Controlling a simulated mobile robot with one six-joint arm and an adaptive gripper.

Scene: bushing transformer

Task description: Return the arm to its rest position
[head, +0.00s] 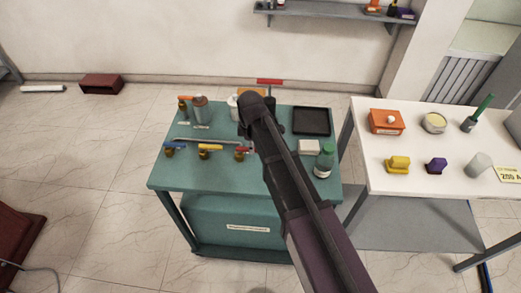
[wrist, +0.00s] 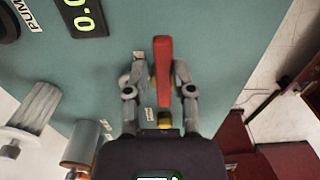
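My gripper (wrist: 160,68) shows in the wrist view with its two grey fingers apart, one on each side of a long red handle (wrist: 162,62). Small gaps show between the fingers and the handle, and a bit of yellow metal shows below it. In the head view my arm reaches from the bottom right up over the teal table (head: 218,180). The fingers are hidden there behind the dark wrist. A small red-handled valve (head: 240,153) stands on the table just left of my arm.
A green-capped bottle (head: 324,163), white block (head: 309,147) and black tray (head: 311,121) are close right of my arm. A white table (head: 440,150) with several items stands further right.

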